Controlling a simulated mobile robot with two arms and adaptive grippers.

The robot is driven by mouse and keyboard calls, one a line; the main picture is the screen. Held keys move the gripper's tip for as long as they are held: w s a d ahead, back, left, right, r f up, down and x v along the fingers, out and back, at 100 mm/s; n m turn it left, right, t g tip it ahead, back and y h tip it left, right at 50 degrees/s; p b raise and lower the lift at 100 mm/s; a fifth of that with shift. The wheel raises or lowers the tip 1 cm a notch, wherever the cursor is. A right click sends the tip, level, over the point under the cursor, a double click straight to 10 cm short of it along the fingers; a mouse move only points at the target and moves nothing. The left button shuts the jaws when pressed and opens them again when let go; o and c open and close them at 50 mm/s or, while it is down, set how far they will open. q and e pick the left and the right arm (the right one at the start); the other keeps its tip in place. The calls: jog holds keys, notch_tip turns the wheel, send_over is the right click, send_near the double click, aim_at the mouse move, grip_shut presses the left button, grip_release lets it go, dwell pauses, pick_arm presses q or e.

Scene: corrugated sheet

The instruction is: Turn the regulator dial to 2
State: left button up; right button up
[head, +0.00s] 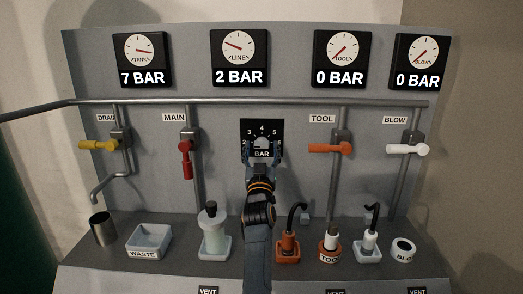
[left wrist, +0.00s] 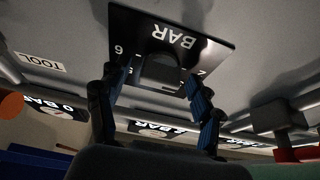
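The regulator dial's black plate (head: 262,127) is on the grey panel's middle, with 3, 4, 5, 6 and BAR showing in the head view. In the left wrist view the gripper (left wrist: 155,85) shows a gap beside the knob. The knob's pointer is hidden. The LINE gauge (head: 240,57) reads 2 BAR. My right gripper is not in view.
The TANK gauge (head: 142,60) reads 7 BAR; TOOL (head: 340,58) and BLOW (head: 418,61) read 0. A yellow lever (head: 98,145), red lever (head: 186,160), orange lever (head: 328,148) and white lever (head: 407,149) flank the dial. Several items stand on the ledge below.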

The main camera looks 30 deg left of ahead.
pick_arm(q)
jog(key=shift+r, duration=0.2)
notch_tip(320, 180, up, 10)
jog(key=shift+f, duration=0.2)
jog(key=shift+f, duration=0.1)
dwell(0.6)
